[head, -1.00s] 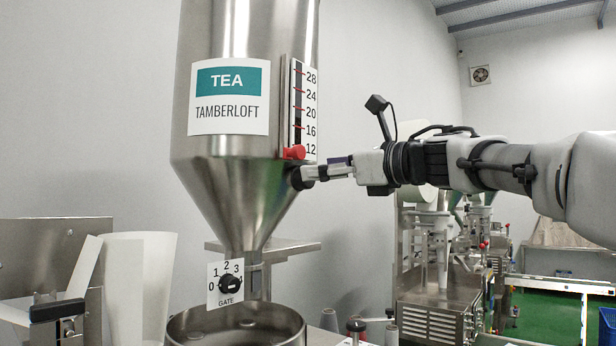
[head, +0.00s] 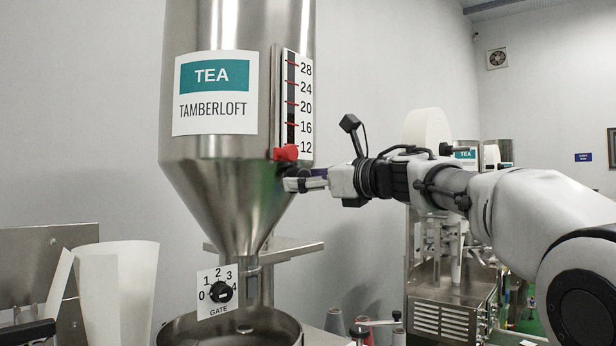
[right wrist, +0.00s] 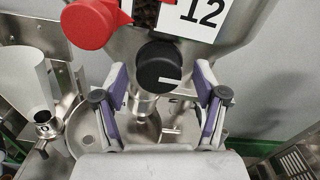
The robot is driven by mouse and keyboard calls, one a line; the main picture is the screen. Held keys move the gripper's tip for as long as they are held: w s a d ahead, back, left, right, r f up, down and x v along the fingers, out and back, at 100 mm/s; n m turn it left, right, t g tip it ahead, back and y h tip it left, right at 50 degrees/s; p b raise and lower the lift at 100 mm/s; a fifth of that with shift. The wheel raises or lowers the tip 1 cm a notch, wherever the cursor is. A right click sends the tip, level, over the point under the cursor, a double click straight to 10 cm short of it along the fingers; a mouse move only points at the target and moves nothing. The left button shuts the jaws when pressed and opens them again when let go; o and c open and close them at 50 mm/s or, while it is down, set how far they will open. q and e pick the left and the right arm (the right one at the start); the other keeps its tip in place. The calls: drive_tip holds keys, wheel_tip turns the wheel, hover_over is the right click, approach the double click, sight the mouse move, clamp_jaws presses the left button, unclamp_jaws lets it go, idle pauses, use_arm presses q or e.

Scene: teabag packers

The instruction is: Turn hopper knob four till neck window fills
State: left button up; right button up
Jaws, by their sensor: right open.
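The steel hopper (head: 237,90) has a TEA label, a level scale (head: 298,105) reading 12 to 28, and a red marker (head: 286,153) by the 12. Below, a gate plate (head: 206,310) numbered 0 to 4 carries a black gate knob (head: 221,292); its pointer is too small to read. The narrow hopper neck (head: 252,268) is beside it. My right gripper (head: 290,184) is at the cone, below the red marker. In the right wrist view a black knob (right wrist: 159,67) with a white line lies between and ahead of its open fingers (right wrist: 161,78). My left gripper is out of view.
A round steel bowl (head: 185,328) stands under the hopper. White curved sheets (head: 117,290) are at left. Another machine (head: 440,305) and a white roll (head: 427,128) stand behind my right arm. Thread cones (head: 335,322) are near the bowl.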

drive_tip(key=shift+s+a+r, duration=0.1)
drive_tip(key=shift+s+a, duration=0.05)
drive_tip(key=shift+s, duration=0.05)
drive_tip(key=c, duration=0.9)
drive_tip(key=shift+w, duration=0.2)
drive_tip(key=shift+c, duration=1.2)
drive_tip(key=m+p, duration=0.1)
drive_tip(key=m, duration=0.2)
drive_tip(key=m+p, duration=0.2)
drive_tip(key=shift+f+m, duration=0.4)
drive_tip(key=o, duration=1.1)
drive_tip(key=shift+o, duration=0.2)
drive_tip(key=shift+w+r, duration=0.1)
